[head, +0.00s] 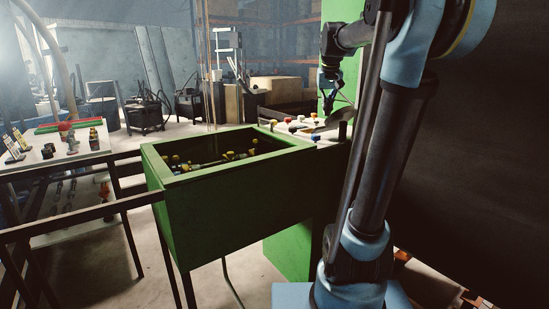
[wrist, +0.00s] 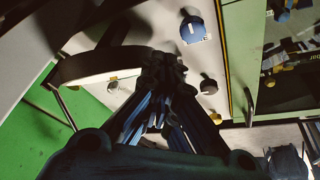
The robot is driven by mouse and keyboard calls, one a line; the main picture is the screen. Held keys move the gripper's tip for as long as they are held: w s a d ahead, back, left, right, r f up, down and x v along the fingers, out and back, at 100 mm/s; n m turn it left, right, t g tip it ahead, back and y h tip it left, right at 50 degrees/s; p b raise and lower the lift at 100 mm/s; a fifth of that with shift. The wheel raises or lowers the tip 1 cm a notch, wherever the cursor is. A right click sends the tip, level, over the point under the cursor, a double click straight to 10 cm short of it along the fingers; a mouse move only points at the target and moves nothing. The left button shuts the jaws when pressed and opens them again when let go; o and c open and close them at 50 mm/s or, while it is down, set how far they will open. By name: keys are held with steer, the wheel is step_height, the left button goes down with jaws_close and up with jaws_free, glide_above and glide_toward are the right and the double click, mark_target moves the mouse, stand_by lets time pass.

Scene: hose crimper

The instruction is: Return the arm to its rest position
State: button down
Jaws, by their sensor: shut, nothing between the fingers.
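My gripper (head: 331,84) hangs at the end of my blue and black arm in the head view, above the light control panel (head: 335,131) behind the green box. It is small and dark there. In the wrist view my gripper (wrist: 163,72) points away from the camera with its fingers together and nothing between them. I cannot tell the gap between the fingertips and the panel.
The open green box (head: 230,205) holds several yellow-capped parts and stands left of my arm. A dark surface fills the right. A metal rail (head: 75,218) and a side table (head: 55,155) with small items are at left. Floor shows beyond.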

steer(key=s+f+g, duration=0.1)
steer(key=s+f, duration=2.9)
steer(key=s, duration=0.2)
steer(key=shift+s+a+g+y, duration=0.3)
steer(key=shift+s+g, duration=0.05)
steer(key=shift+g, duration=0.05)
steer(key=shift+f, duration=0.1)
steer(key=shift+w+f, duration=0.2)
steer(key=shift+w, duration=0.25)
